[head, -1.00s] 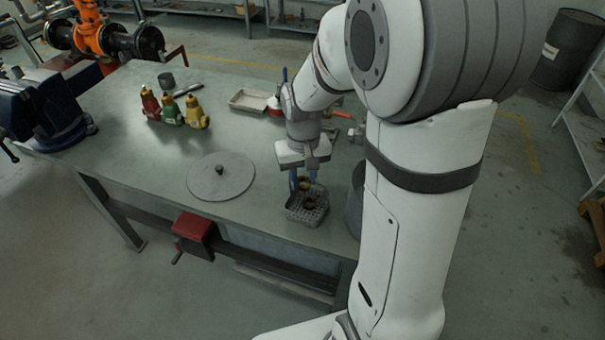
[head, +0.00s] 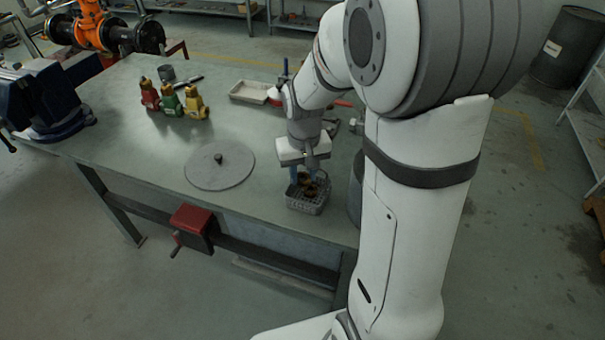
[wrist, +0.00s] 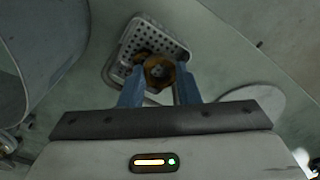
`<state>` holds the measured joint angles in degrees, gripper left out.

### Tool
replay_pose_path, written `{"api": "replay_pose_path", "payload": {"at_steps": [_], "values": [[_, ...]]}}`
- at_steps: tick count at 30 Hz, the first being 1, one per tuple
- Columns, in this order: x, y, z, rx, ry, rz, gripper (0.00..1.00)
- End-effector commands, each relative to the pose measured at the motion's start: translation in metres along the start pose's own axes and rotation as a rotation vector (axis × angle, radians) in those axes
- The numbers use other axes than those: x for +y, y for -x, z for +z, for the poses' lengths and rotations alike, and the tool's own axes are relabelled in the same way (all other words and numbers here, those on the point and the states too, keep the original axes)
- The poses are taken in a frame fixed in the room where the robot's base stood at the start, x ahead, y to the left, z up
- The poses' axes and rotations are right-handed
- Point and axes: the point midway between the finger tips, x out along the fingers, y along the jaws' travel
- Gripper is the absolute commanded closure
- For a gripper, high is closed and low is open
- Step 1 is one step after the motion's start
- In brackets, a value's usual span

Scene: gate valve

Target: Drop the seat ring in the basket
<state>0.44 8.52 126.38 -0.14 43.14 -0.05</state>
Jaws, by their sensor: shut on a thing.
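The basket (head: 309,204) is a small grey perforated box on the bench near its front edge; it also shows in the wrist view (wrist: 126,50). My gripper (head: 307,179) points down over the basket, its blue fingers at the basket's opening. In the wrist view my gripper (wrist: 160,84) is shut on the seat ring (wrist: 160,72), a brown-gold ring between the fingertips. Another brownish part (wrist: 141,56) lies in the basket beside the ring. Whether the ring touches the basket floor cannot be told.
A round grey lid (head: 219,166) with a knob lies left of the basket. A grey cylindrical container (head: 355,190) stands close on the right.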

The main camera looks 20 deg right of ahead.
Motion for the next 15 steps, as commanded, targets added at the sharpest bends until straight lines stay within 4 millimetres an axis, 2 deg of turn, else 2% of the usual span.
{"api": "replay_pose_path", "payload": {"at_steps": [1, 8, 9, 15], "values": [[-0.0008, -0.021, 0.013, -0.046, -0.004, -0.004, 0.93], [-0.0002, -0.0221, 0.0131, -0.046, -0.005, -0.004, 0.93], [-0.0001, -0.0222, 0.0131, -0.046, -0.006, -0.004, 0.68], [0.0006, -0.0228, 0.0132, -0.047, -0.007, -0.004, 0.52]]}}
